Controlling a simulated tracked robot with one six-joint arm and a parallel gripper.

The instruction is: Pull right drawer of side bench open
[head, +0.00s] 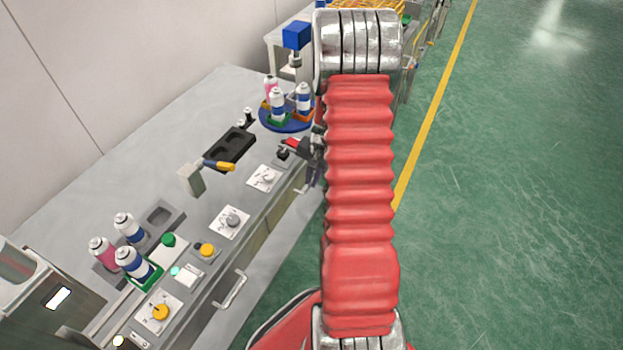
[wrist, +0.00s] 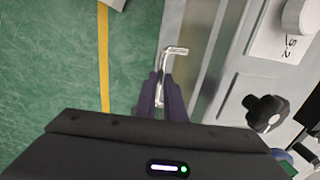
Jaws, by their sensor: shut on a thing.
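The side bench (head: 215,185) runs along the left of the head view, with drawers in its front face. The metal handle of the right drawer (wrist: 168,65) shows in the wrist view, its far end standing clear of the fingers. My gripper (wrist: 163,95) is shut on this handle, with its dark fingers on either side of the bar. In the head view my gripper (head: 312,172) is low at the bench front, partly hidden by my red arm. The left drawer handle (head: 230,290) is free. I cannot tell from these views whether the right drawer stands out from the bench.
Spray cans (head: 128,262) and a blue round table with cans (head: 285,122) stand on the bench. A black knob (wrist: 265,112) sticks out from the bench in the wrist view. Green floor (head: 500,200) with a yellow line is clear to the right.

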